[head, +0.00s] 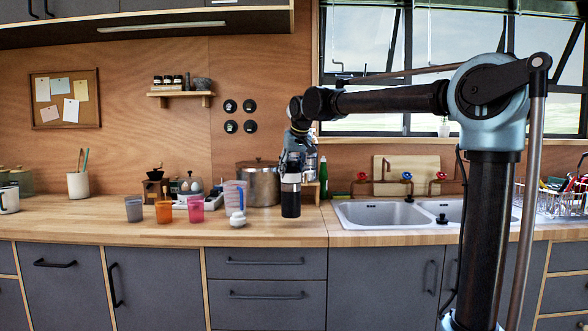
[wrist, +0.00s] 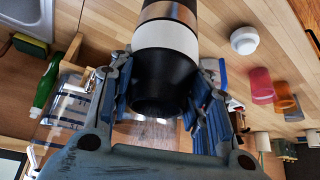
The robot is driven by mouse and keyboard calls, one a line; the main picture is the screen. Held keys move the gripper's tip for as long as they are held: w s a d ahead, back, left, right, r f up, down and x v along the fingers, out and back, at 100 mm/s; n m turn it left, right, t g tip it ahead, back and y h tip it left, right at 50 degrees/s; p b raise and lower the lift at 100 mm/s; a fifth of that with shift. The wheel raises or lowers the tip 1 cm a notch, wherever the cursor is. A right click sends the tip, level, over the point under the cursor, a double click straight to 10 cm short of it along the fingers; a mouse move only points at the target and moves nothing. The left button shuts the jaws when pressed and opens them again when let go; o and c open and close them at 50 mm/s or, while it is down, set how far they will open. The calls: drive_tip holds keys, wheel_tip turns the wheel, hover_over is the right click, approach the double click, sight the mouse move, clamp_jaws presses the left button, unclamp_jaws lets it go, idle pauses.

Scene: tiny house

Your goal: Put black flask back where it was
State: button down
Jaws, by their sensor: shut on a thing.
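In the wrist view, the blue-padded fingers of my gripper (wrist: 160,95) sit on both sides of the flask's black end (wrist: 165,75), beside the white band. The flask's other end runs out of that view. I cannot tell whether its base touches the wooden counter (head: 265,232) or hangs just above it.
Just left are a measuring jug (head: 236,192), a small white object (head: 237,219) and pink (head: 196,209), orange (head: 164,211) and grey cups (head: 134,209). A big metal pot (head: 262,186) stands behind. A green bottle (head: 323,180) and the sink (head: 380,213) are right.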

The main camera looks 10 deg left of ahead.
sight(291, 179)
drive_tip(key=shift+f, duration=1.95)
drive_tip(key=c, duration=0.9)
unclamp_jaws()
drive_tip(key=shift+o, duration=0.2)
drive_tip(key=v, duration=1.2)
